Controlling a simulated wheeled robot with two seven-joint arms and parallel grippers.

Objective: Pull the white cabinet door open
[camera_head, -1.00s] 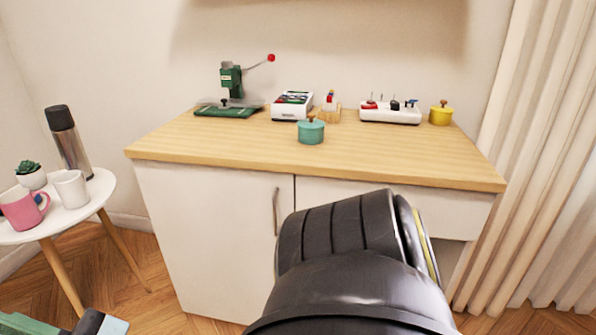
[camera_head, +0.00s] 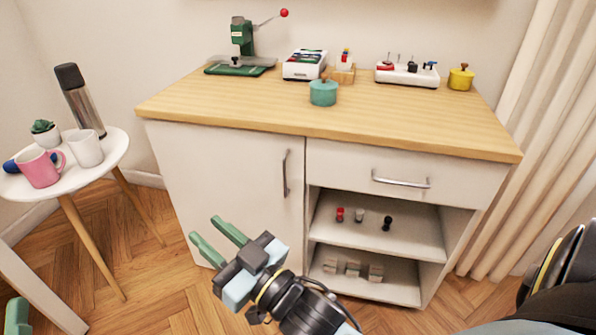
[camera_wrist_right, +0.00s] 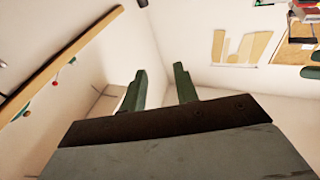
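The white cabinet door (camera_head: 215,185) fills the left front of the wooden-topped cabinet and looks closed. Its vertical metal handle (camera_head: 286,173) is near the door's right edge. My right gripper (camera_head: 206,227) is in front of the door's lower part, below and left of the handle, apart from it. Its green fingers are spread with nothing between them, and they also show apart in the right wrist view (camera_wrist_right: 159,80). Only a green tip of my left gripper (camera_head: 17,314) shows at the bottom left corner.
A drawer (camera_head: 405,178) with a horizontal handle and open shelves (camera_head: 400,235) with small items are right of the door. A round white side table (camera_head: 105,158) with mugs, a plant and a flask stands left. Wooden floor is clear between table and cabinet.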

